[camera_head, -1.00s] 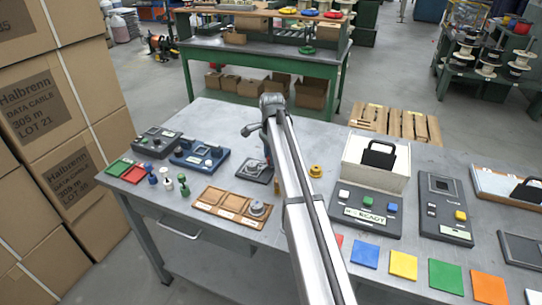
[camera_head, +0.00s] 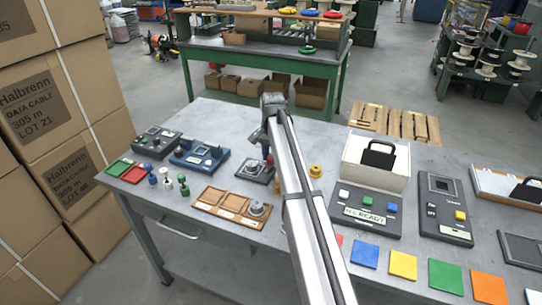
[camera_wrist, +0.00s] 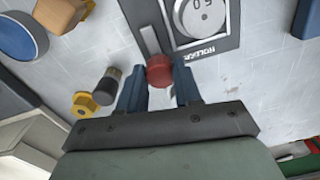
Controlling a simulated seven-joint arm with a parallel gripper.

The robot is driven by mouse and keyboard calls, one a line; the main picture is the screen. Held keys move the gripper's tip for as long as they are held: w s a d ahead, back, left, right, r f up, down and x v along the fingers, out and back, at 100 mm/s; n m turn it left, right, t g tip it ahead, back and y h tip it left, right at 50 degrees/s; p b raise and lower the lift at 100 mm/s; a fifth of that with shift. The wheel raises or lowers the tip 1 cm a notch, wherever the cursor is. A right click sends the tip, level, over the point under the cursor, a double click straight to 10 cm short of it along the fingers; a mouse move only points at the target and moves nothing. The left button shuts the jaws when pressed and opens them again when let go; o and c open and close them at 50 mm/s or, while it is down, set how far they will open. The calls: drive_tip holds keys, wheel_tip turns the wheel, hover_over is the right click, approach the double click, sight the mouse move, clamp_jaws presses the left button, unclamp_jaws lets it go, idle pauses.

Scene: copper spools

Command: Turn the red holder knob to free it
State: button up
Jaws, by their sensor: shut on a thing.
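The red holder knob (camera_wrist: 159,70) sits at the edge of a dark holder plate (camera_wrist: 228,38) that bears a round grey disc (camera_wrist: 200,14) with figures on it. A light metal bar (camera_wrist: 149,38) lies beside the disc, right by the knob. My gripper (camera_wrist: 159,78) has its two blue fingers on either side of the knob and is shut on it. In the head view the holder (camera_head: 252,172) stands on the bench left of my arm, and a bit of the red knob (camera_head: 269,158) shows; my arm hides the fingers.
A yellow flanged piece (camera_wrist: 83,104) and a dark cylinder (camera_wrist: 108,86) stand close to my gripper's left finger. The metal bench (camera_head: 225,120) is clear behind the holder. A wooden tray (camera_head: 222,206) lies in front, and a blue device (camera_head: 198,153) to the left.

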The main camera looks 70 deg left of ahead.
idle(0.3)
drive_tip(key=o, duration=1)
drive_tip(key=shift+o, duration=0.2)
wheel_tip(320, 180, up, 14)
drive_tip(key=shift+w+d+f, duration=0.1)
drive_tip(key=shift+w, duration=0.05)
idle(0.3)
